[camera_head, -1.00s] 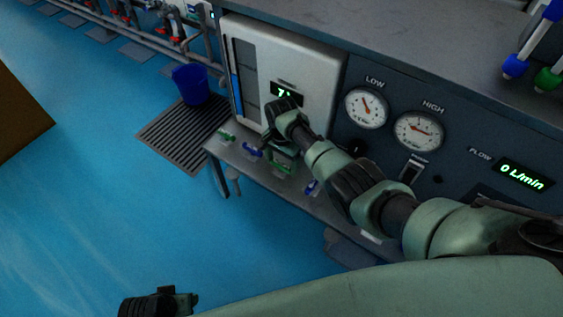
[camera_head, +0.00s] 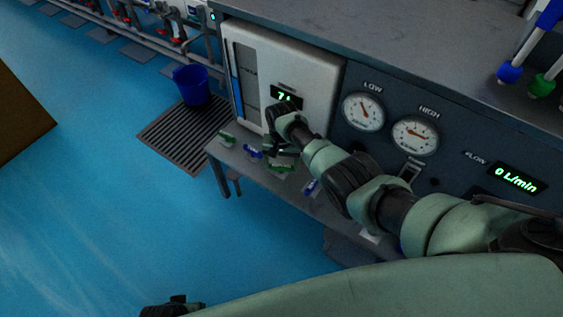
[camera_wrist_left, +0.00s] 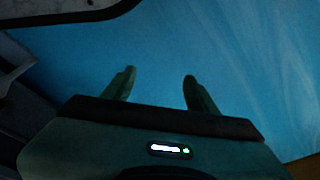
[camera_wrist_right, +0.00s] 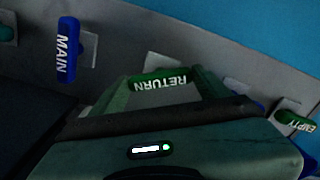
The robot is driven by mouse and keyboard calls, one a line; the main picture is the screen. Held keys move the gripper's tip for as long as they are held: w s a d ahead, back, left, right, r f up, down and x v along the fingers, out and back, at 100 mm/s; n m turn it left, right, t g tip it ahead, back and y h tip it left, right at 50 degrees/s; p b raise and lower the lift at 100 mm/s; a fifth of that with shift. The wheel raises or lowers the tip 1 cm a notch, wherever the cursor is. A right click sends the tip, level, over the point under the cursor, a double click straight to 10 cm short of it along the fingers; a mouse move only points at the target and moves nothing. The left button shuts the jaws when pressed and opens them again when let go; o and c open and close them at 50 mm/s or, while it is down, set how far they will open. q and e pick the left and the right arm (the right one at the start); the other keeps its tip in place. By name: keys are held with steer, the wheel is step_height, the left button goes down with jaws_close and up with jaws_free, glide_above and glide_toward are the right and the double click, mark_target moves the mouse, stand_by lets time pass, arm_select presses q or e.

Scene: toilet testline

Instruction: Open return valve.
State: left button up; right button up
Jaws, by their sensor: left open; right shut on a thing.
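The return valve has a green handle marked RETURN (camera_wrist_right: 166,78), lying crosswise in the right wrist view. My right gripper (camera_wrist_right: 163,92) is shut on it, with one finger at each end of the handle. In the head view, the green handle (camera_head: 282,168) shows just below my right gripper (camera_head: 280,150), on the low shelf in front of the white panel. My left gripper (camera_wrist_left: 158,84) is empty, its fingers apart above blue floor. In the head view, only a bit of it shows at the bottom edge.
Near the return handle are a blue MAIN handle (camera_wrist_right: 68,48), a green EMPTY handle (camera_wrist_right: 296,122) and other blue handles. Gauges and a flow display (camera_head: 516,178) reading 0 L/min are on the bench front. A blue bucket (camera_head: 191,86) stands beyond.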

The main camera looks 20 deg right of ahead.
steer(key=n, duration=0.2)
steer(key=shift+n, duration=0.4)
steer(key=n, duration=0.2)
steer(key=shift+n+p, duration=0.4)
steer(key=n, duration=0.6)
arm_select(q)
steer(key=f, duration=0.1)
steer(key=s+f, duration=0.2)
steer(key=shift+a+f, duration=0.15)
steer(key=shift+f, duration=0.1)
arm_select(e)
steer(key=shift+n, duration=0.4)
arm_select(q)
steer(key=shift+f, duration=0.1)
arm_select(e)
steer(key=o, duration=1.4)
steer(key=shift+c, duration=0.2)
